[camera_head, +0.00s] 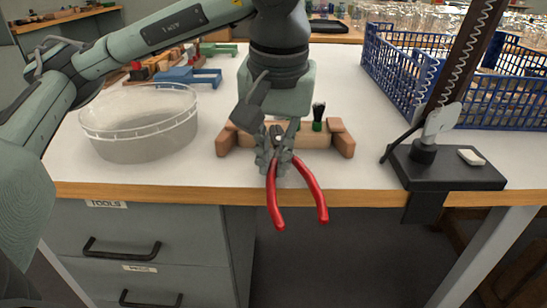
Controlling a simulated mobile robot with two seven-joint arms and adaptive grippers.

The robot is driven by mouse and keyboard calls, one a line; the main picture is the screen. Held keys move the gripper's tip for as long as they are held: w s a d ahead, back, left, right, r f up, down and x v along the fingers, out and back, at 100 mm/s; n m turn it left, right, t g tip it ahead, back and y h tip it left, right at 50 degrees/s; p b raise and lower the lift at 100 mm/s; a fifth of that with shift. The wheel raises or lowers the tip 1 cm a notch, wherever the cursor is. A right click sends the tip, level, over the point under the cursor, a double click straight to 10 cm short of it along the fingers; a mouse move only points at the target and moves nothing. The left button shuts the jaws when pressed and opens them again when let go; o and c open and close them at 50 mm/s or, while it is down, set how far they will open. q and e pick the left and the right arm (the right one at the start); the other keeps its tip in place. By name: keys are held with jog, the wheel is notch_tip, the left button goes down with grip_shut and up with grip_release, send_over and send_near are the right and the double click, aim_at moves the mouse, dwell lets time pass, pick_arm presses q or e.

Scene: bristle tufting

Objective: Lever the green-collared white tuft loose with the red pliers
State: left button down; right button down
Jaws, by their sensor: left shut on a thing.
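The red pliers (312,187) hang with their handles toward me, past the front of the wooden block (331,141). My left gripper (275,152) is shut on them near their grey head, in front of the block. A tuft with a green collar (317,126) stands upright at the right part of the block, apart from the pliers. Its bristles look black, not white. A small pale spot shows at the pliers' head, but I cannot tell whether it is bristle. My gripper hides the middle of the block. My right gripper is not in view.
A clear round tub (140,128) stands at the left. A blue basket (400,75) with glassware behind it is at the back right. A black stand (447,168) is clamped at the right front edge. Blue and green racks (190,77) sit at the back left.

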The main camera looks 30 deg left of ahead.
pick_arm(q)
jog(key=shift+f+b, duration=0.15)
jog(key=shift+b, duration=0.4)
dwell(1.0)
jog(key=shift+f+t+y, duration=0.2)
jog(key=shift+t+y, duration=0.1)
dwell(1.0)
jog(key=shift+s+d, duration=0.3)
jog(key=shift+s+d+r+p, duration=0.15)
jog(key=shift+s+d+p, duration=0.25)
jog(key=shift+s+d, duration=0.4)
jog(key=shift+s+d+r+p, duration=0.1)
jog(key=shift+s+d+p, duration=0.3)
jog(key=shift+s+d, duration=0.3)
jog(key=shift+r, duration=0.1)
notch_tip(320, 180, up, 6)
jog(key=p, duration=0.4)
jog(key=shift+p, duration=0.4)
dwell(0.5)
